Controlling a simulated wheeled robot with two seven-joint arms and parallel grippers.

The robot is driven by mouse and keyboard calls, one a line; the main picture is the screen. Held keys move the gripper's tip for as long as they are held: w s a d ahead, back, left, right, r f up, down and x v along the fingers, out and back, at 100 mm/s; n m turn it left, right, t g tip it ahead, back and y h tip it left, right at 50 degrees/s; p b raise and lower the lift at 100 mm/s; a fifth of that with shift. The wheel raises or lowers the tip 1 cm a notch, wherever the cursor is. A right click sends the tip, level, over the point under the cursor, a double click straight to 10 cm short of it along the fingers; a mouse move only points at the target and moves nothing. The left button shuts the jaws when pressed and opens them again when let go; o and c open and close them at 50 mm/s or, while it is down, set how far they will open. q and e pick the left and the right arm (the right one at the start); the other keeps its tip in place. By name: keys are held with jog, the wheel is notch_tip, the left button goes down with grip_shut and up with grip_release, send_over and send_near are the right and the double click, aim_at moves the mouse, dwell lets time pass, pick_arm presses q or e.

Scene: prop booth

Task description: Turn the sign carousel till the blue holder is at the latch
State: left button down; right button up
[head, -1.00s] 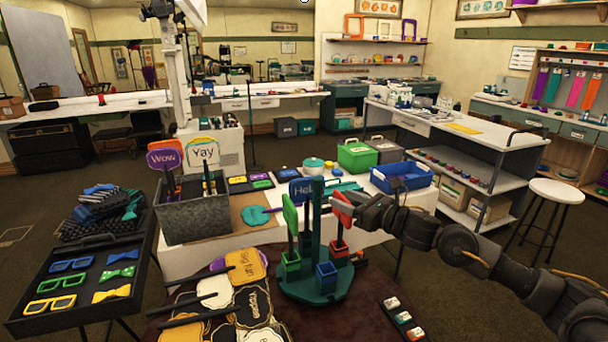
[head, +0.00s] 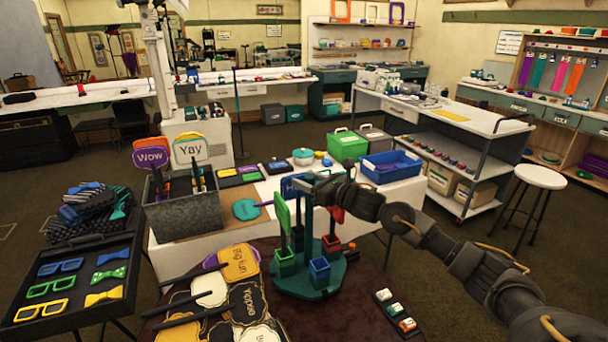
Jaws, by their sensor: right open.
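The sign carousel stands on the dark round table, with a green round base (head: 300,286) and a green centre post (head: 308,225). The blue holder (head: 320,272) is at its front, slightly right. The green holder (head: 286,263) is at front left and carries a green sign (head: 283,217). The red holder (head: 331,244) is at the right, with a red sign (head: 337,213) partly hidden by my arm. My right gripper (head: 311,184) is open at the post's top; I cannot tell whether it touches. I cannot make out the latch. My left gripper is out of view.
Behind are a grey bin (head: 185,212) of upright signs, a blue crate (head: 390,167) and a green box (head: 346,144). A tray of glasses (head: 75,290) stands left.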

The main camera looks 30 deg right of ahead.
jog(key=shift+x, duration=0.75)
grip_shut()
